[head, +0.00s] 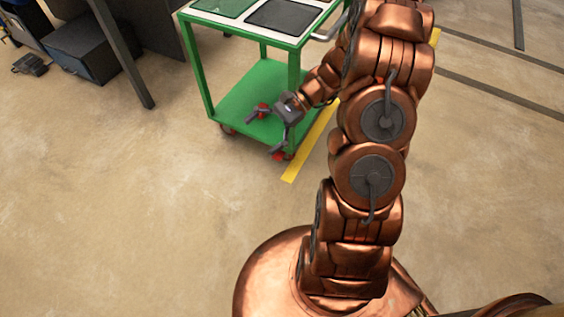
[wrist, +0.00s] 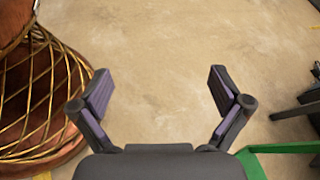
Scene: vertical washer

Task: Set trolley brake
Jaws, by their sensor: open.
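The green trolley (head: 250,95) stands at the upper middle of the head view, with a lower shelf and a white top. A red caster part (head: 282,156) shows at its near corner, close below one finger of my gripper. Another red wheel part (head: 227,130) shows under the left corner. My gripper (head: 264,136) is open and empty in front of the near edge of the shelf. In the wrist view my gripper (wrist: 162,82) has its fingers spread over bare floor. A green trolley edge (wrist: 285,147) shows at lower right there. No brake pedal can be made out clearly.
A yellow floor line (head: 312,143) runs beside the trolley. A dark box (head: 90,50) and a dark post (head: 130,55) stand at upper left. The floor left of and in front of the trolley is clear. A red spot (head: 263,110) shows above the shelf.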

